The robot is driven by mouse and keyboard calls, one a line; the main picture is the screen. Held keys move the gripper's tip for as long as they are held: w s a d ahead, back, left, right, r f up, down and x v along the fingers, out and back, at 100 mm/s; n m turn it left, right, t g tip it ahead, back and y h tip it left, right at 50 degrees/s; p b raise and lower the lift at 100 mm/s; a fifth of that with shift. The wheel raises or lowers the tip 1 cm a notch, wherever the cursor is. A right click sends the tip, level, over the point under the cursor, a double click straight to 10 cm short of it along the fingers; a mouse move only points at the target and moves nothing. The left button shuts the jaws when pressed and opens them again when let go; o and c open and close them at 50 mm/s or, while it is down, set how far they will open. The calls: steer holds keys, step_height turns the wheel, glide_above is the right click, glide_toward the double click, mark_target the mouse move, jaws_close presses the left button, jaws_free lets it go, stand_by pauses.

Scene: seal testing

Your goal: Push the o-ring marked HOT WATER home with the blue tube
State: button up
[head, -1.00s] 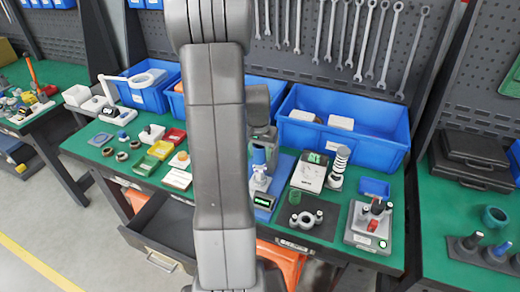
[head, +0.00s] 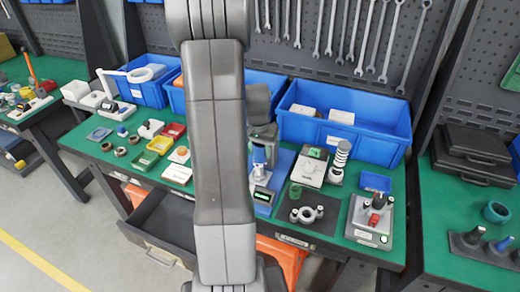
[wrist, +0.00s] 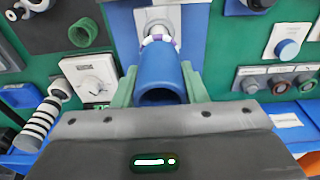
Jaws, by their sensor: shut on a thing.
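My gripper (wrist: 158,74) shows in the wrist view with its two green fingers shut on the blue tube (wrist: 161,82), one on each side. The tube's near open end faces the camera. Its far end is at a pale fixture (wrist: 158,18) with a white and purple collar; I cannot tell whether they touch. In the head view the blue tube (head: 259,155) stands above the fixture on the blue mat (head: 283,162), partly behind my arm. No HOT WATER marking is readable, and any o-ring under the tube is hidden.
In the wrist view, a white device (wrist: 90,74) and a striped cylinder (wrist: 40,122) are at the left. In the head view, a large blue bin (head: 375,144) stands behind the work area.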

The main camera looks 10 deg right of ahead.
mark_target(260, 162)
steer(key=shift+f+b, duration=2.5)
steer(key=shift+f, duration=0.5)
steer(key=shift+r, duration=0.1)
steer(key=shift+r+p, duration=3.1)
steer(key=shift+r, duration=1.45)
